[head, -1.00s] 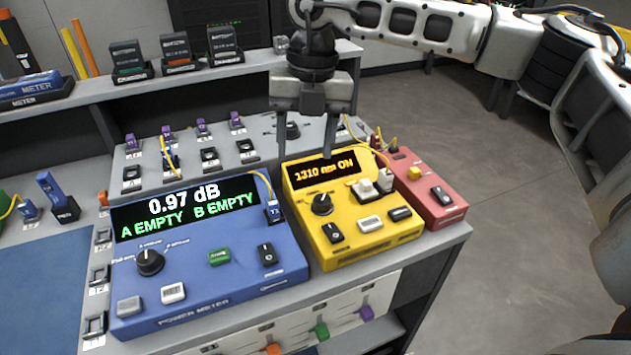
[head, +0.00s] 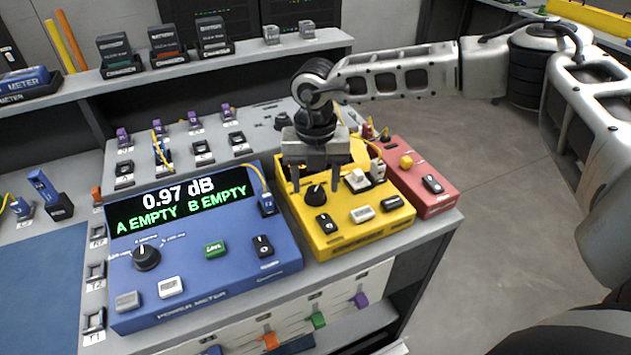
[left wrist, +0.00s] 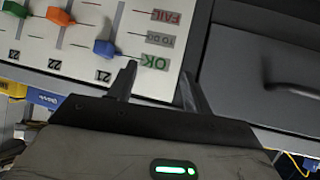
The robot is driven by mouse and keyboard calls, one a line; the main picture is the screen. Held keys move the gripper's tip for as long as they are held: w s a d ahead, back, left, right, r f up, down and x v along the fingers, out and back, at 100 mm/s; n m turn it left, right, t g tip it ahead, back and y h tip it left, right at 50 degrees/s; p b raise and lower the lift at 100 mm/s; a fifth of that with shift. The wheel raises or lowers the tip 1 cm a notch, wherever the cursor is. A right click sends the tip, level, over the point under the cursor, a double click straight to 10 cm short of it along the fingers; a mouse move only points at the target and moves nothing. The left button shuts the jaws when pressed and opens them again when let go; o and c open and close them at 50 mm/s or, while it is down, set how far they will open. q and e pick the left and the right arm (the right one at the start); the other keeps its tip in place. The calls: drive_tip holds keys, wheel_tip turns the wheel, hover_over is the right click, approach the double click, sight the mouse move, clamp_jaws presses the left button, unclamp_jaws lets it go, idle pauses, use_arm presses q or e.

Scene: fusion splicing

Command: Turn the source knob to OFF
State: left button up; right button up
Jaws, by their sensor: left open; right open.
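The yellow light source (head: 350,232) stands on the bench beside the blue power meter. Its black source knob (head: 315,194) is on the left of its top face. My right gripper (head: 316,182) is open and points down at the knob, its fingers to either side of it in the picture. I cannot tell whether they touch it. The gripper hides the source's display. My left gripper (left wrist: 157,82) is open and empty in the left wrist view, in front of a white slider panel (left wrist: 115,30).
The blue power meter (head: 195,278) reads 0.97 dB, A EMPTY, B EMPTY. A red box (head: 425,195) sits right of the source. Yellow cables run behind. Coloured sliders, including a purple one (head: 361,300), line the bench front. Open floor (head: 500,190) lies to the right.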

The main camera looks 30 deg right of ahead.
drive_tip(key=shift+f, duration=0.7)
drive_tip(key=c, duration=1)
